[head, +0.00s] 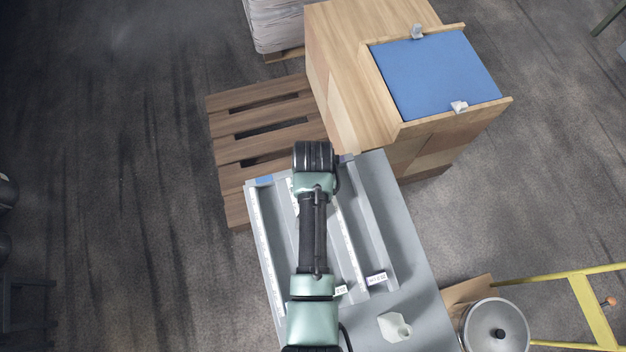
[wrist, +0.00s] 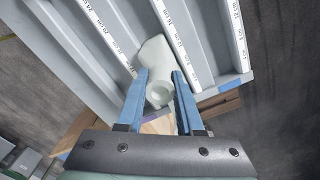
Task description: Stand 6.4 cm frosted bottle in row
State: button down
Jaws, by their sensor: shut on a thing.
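A pale frosted bottle (wrist: 153,58) is between the blue fingers of my gripper (wrist: 160,75) in the wrist view. Its round mouth faces the gripper and its body reaches away, tilted, over a grey channel of the rack (wrist: 109,14). My gripper is shut on it. Whether the bottle touches the rack I cannot tell. In the head view my arm covers the gripper and most of this bottle. The grey rack (head: 381,222) also shows there, with white ruler strips along its channels. Another frosted bottle (head: 394,327) is on the grey surface at the lower right.
A wooden cabinet (head: 345,75) with a blue panel (head: 435,75) stands beyond the rack's far end. A wooden pallet (head: 262,125) lies at the left. A round metal pot (head: 497,327) and a yellow frame (head: 590,308) are at the lower right.

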jog(key=shift+c, duration=2.3)
grip_release()
jog(key=shift+r+p, duration=4)
jog(key=shift+p, duration=0.05)
